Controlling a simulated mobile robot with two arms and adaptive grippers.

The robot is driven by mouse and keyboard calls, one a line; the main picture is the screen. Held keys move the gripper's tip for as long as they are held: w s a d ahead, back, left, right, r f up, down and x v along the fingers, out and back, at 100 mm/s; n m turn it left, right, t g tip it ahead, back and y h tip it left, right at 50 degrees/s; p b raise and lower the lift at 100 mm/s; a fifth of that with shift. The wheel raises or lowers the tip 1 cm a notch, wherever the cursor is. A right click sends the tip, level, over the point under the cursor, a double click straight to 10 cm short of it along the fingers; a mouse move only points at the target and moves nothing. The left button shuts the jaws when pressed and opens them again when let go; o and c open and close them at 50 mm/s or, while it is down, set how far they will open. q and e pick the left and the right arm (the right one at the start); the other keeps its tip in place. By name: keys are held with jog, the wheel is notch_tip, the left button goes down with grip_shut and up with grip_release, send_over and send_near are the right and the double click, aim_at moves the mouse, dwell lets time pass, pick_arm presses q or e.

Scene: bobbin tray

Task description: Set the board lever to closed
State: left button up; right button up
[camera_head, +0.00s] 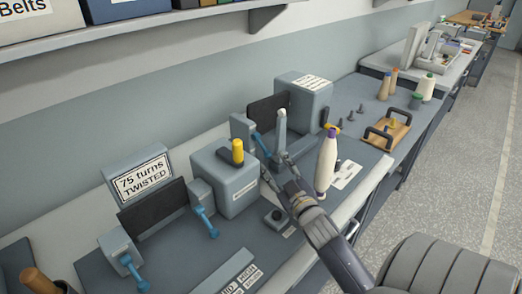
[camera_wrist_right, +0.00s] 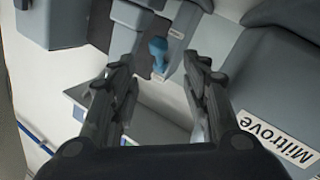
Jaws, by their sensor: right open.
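My right gripper (camera_head: 278,161) is open, near a blue-handled lever (camera_head: 262,146) beside a dark panel. In the right wrist view, a blue handle (camera_wrist_right: 158,54) on a grey mount shows between and beyond the open fingers, apart from them. Two more blue-handled levers (camera_head: 207,222) (camera_head: 135,273) flank another dark panel (camera_head: 152,207) at the lower left. Which of these is the board lever, I cannot tell. My left gripper is out of view.
A wooden tray with black handles (camera_head: 384,140) and several spools sit farther right. A shelf (camera_head: 130,28) runs above.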

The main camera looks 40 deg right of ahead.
aim_at(264, 149)
jog(key=p+x, duration=0.1)
jog(key=x, duration=0.8)
jog(key=shift+r+p, duration=0.1)
jog(key=shift+p, duration=0.3)
jog(key=shift+w+d, duration=0.15)
jog(key=shift+w, duration=0.4)
jog(key=shift+c, duration=0.5)
grip_shut()
